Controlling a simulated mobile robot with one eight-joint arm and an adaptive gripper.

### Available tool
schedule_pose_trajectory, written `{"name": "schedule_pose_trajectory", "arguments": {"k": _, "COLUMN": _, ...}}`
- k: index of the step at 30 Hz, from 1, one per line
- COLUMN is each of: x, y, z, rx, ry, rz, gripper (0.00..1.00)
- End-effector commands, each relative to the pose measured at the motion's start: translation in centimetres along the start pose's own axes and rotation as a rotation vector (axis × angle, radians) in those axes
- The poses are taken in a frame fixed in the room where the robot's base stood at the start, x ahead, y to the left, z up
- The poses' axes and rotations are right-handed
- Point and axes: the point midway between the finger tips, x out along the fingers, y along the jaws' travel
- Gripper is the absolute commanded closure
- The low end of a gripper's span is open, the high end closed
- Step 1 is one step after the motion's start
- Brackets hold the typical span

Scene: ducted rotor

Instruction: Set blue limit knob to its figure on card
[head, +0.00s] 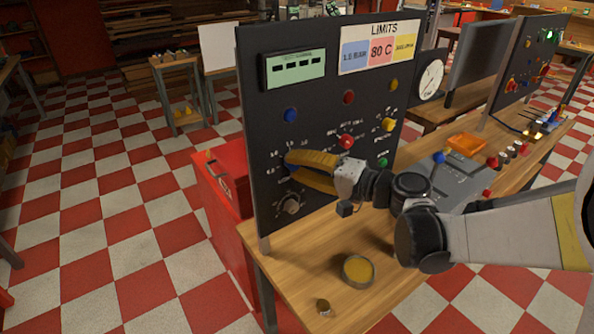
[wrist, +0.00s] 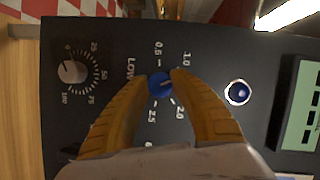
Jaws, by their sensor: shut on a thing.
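The blue limit knob (wrist: 160,86) sits on the dark upright panel (wrist: 215,35), inside a printed dial. Figures 0.5, 1.0, 2.0 and 2.5 show around it; part of the dial is hidden by a finger. I cannot tell its pointer's direction. My gripper (wrist: 160,77), with yellow fingers, is shut on the knob, one finger on each side. In the head view my gripper (head: 298,165) reaches the panel from the right and mostly covers the knob. The LIMITS card (head: 378,48) has blue, red and yellow fields; red reads 80 C, the blue figure in BAR is too small to be sure.
A blue lamp or button (wrist: 238,92) sits beside the dial. A grey knob (wrist: 72,71) has a scale reaching 100. Red (head: 346,142) and yellow (head: 389,124) knobs sit to the right. A green display (head: 296,68) is above. A round tin (head: 358,270) stands on the bench.

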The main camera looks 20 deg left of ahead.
Motion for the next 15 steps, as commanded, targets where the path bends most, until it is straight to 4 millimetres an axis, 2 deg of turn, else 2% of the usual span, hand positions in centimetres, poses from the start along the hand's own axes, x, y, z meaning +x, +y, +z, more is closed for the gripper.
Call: {"name": "schedule_pose_trajectory", "arguments": {"k": 15, "x": 0.06, "y": 0.18, "z": 0.11, "rx": 0.351, "ry": -0.001, "rz": -0.145, "gripper": 1.00}}
